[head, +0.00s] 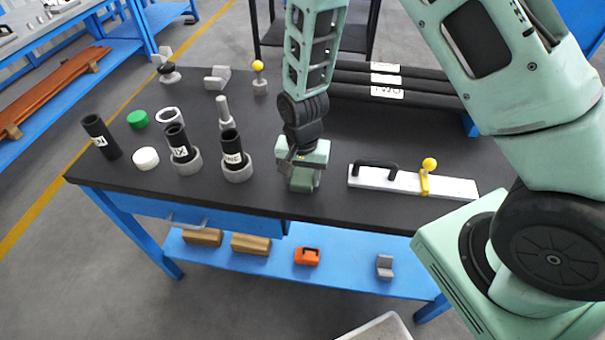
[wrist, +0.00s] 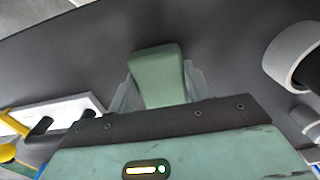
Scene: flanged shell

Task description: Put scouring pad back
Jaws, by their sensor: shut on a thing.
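The scouring pad (wrist: 157,72) is a dull green block, seen in the wrist view between the two grey fingers of my gripper (wrist: 158,92). My gripper is shut on it. In the head view my gripper (head: 303,176) points down over the middle of the black tabletop, near its front edge. The green pad (head: 303,184) shows low at the fingers there, partly hidden by them. I cannot tell whether it touches the tabletop.
Left of my gripper stand black tubes in grey rings (head: 237,170), a white cap (head: 145,158) and a green cap (head: 138,119). Right of it lies a white bar (head: 450,188) with a black handle and yellow knob. Labelled black bars (head: 430,95) lie behind. A blue shelf (head: 340,275) is below.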

